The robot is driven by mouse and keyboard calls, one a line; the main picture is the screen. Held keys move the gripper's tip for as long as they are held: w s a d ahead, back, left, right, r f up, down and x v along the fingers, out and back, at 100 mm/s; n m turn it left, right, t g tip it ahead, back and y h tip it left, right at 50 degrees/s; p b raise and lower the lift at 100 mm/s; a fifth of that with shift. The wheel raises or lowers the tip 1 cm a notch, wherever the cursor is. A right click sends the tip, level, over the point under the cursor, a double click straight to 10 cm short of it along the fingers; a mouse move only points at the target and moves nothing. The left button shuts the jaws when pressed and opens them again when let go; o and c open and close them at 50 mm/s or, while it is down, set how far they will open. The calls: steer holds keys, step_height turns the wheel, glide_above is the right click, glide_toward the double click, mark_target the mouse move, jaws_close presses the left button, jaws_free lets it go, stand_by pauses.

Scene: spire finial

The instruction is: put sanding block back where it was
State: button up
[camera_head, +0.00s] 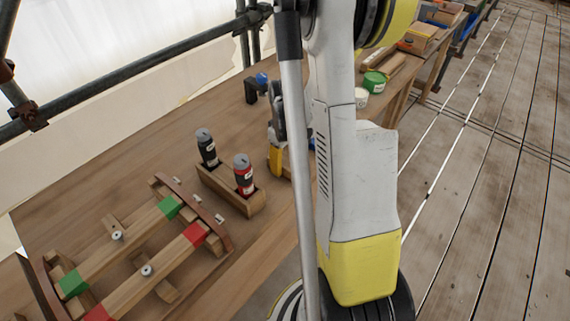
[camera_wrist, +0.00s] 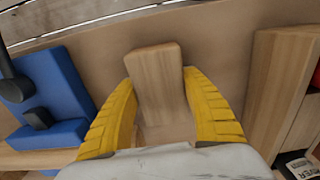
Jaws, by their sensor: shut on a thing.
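The sanding block, a plain light-wood block (camera_wrist: 157,70), is between the two yellow fingers of my gripper (camera_wrist: 160,82) in the wrist view. The fingers are shut on its sides, and its far end sticks out past them over the brown bench top (camera_wrist: 222,40). I cannot tell whether the block touches the bench. In the head view a yellow finger of my gripper (camera_head: 275,160) shows low over the bench, just right of the bottle holder. The rest of the gripper and most of the block are hidden behind my arm there.
A wooden holder (camera_head: 222,190) with a black and a red bottle stands close by. It shows at the right in the wrist view (camera_wrist: 272,90). A blue object (camera_wrist: 50,95) is at the left. A wooden frame (camera_head: 140,250) with red and green ends lies front left.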

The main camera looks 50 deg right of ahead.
mark_target(285, 159)
steer(key=shift+f, duration=0.15)
steer(key=o, duration=1.1)
step_height(285, 159, up, 12)
steer(key=r+p, duration=0.1)
steer(key=p, duration=0.4)
steer(key=shift+s+a+r+m+t, duration=0.15)
steer(key=shift+s+a+r+t, duration=1.4)
steer(key=shift+a, duration=2.7)
steer(key=shift+s+a+r+m+t, duration=0.1)
steer(key=shift+s+a+r+t, duration=0.5)
steer(key=shift+a+r, duration=2.85)
steer(key=shift+s+a+r+m+t, duration=0.15)
steer(key=shift+s+a+r+t, duration=0.85)
steer(key=shift+a, duration=4.05)
steer(key=shift+w+r+t, duration=0.2)
steer(key=shift+w+t, duration=0.2)
steer(key=shift+t, duration=0.05)
